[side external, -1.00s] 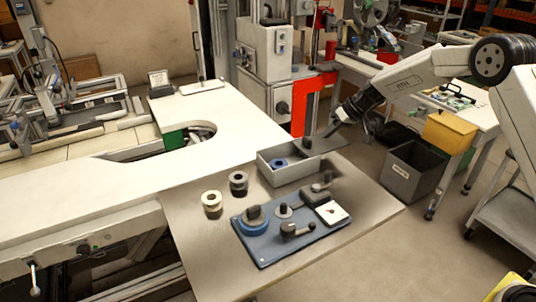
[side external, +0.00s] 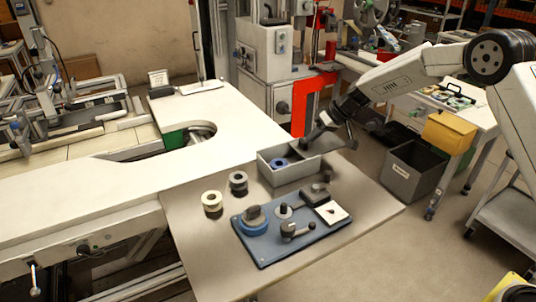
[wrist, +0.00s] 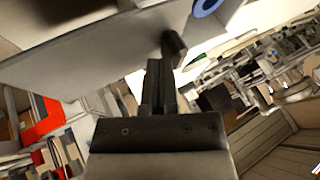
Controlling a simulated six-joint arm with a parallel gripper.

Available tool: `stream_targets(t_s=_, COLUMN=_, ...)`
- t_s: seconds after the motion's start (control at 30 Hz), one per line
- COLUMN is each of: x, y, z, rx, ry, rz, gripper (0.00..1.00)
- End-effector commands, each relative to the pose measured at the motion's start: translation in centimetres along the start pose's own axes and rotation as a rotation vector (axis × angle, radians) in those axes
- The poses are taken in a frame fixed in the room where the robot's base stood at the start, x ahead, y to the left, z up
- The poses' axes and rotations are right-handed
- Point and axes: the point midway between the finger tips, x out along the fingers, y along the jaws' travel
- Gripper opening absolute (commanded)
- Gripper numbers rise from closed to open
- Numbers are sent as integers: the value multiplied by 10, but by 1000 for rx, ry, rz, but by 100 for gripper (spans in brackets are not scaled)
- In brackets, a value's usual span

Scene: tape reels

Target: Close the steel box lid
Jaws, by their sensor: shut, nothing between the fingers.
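The grey steel box (side external: 290,176) stands at the far right corner of the table, with a blue reel (side external: 279,163) inside it. Its darker grey lid (side external: 304,147) is open, raised along the far right side of the box. My gripper (side external: 311,136) is shut and empty, close by the lid on its far side; I cannot tell whether it touches. In the wrist view, the shut fingers (wrist: 158,68) point at a large grey panel, with a short dark knob (wrist: 174,46) just beyond the tips. The blue reel (wrist: 206,6) shows past the panel's edge.
A grey bin (side external: 412,175) stands on the floor to the right.

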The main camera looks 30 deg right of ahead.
Motion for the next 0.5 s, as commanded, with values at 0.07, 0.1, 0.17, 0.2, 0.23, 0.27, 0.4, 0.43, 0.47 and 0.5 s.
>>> stream_targets(t_s=0.07, x=8, y=-15, z=0, rx=-3, ry=-2, rz=-2, gripper=0)
stream_targets(t_s=0.1, x=12, y=-23, z=0, rx=-5, ry=-2, rz=-3, gripper=0)
stream_targets(t_s=0.17, x=18, y=-35, z=0, rx=-4, ry=-2, rz=-3, gripper=0)
stream_targets(t_s=0.2, x=23, y=-44, z=0, rx=-5, ry=-2, rz=-3, gripper=0)
stream_targets(t_s=0.23, x=26, y=-50, z=0, rx=-5, ry=-2, rz=-3, gripper=0)
stream_targets(t_s=0.27, x=29, y=-56, z=0, rx=-5, ry=-2, rz=-3, gripper=0)
stream_targets(t_s=0.4, x=42, y=-80, z=0, rx=-4, ry=-1, rz=-2, gripper=0)
stream_targets(t_s=0.43, x=44, y=-84, z=0, rx=-4, ry=-1, rz=-2, gripper=0)
stream_targets(t_s=0.47, x=46, y=-87, z=0, rx=-3, ry=0, rz=-1, gripper=0)
stream_targets(t_s=0.5, x=48, y=-90, z=0, rx=-1, ry=0, rz=-1, gripper=0)
